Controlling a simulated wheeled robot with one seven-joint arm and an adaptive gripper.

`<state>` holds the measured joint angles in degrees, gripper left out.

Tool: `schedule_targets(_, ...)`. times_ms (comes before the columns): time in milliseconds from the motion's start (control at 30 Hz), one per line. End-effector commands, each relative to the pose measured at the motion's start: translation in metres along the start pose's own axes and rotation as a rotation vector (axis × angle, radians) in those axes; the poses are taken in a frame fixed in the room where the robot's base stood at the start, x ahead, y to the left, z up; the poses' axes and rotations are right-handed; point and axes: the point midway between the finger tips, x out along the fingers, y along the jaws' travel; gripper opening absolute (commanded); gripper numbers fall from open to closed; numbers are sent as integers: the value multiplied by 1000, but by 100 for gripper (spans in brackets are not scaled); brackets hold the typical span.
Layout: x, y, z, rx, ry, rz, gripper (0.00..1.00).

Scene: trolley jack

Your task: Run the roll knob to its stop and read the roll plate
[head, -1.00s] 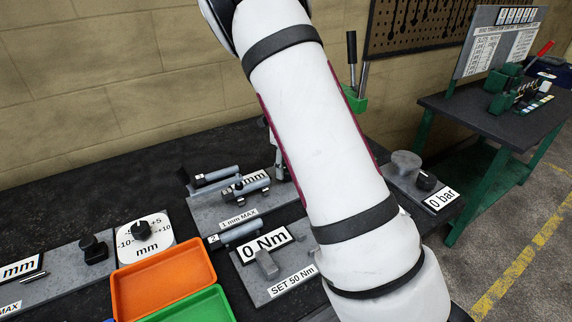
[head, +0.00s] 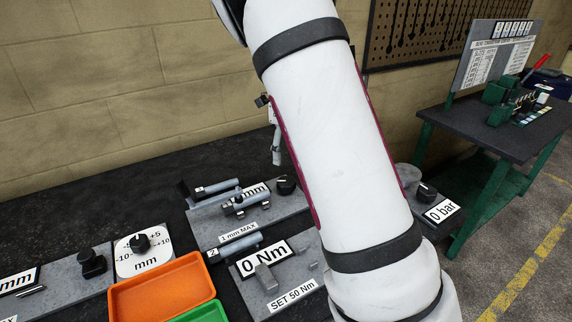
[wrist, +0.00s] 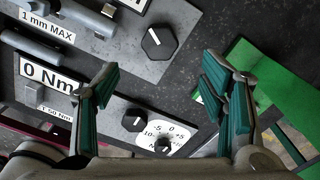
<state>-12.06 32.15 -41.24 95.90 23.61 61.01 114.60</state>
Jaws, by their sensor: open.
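My gripper (wrist: 160,92) is open and empty in the wrist view, its teal-padded fingers wide apart. A black knob (wrist: 158,42) with a white pointer line sits on a grey plate beyond the fingers, between them in the picture. A second black knob (wrist: 136,120) and a round white dial (wrist: 166,134) sit nearer, also between the fingers. No plate reads "roll", so I cannot tell which knob is the roll knob. In the head view a black knob (head: 286,184) stands beside a mm plate (head: 255,191). My arm hides much of the bench there.
A 0 Nm plate (head: 264,258) and an orange tray (head: 163,291) are at the front, with a green tray (head: 203,313) beside. A mm dial (head: 146,254) is to their left. A 0 bar plate (head: 442,212) is right of my arm. A second bench (head: 490,132) stands at right.

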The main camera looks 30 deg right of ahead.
Motion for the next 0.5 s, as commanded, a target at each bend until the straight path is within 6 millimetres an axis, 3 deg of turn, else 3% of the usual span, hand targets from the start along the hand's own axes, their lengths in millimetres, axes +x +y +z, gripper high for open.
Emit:
schedule_targets(200,-21,0,0,1,-1,1,65)
schedule_targets(500,-23,0,0,1,0,0,65)
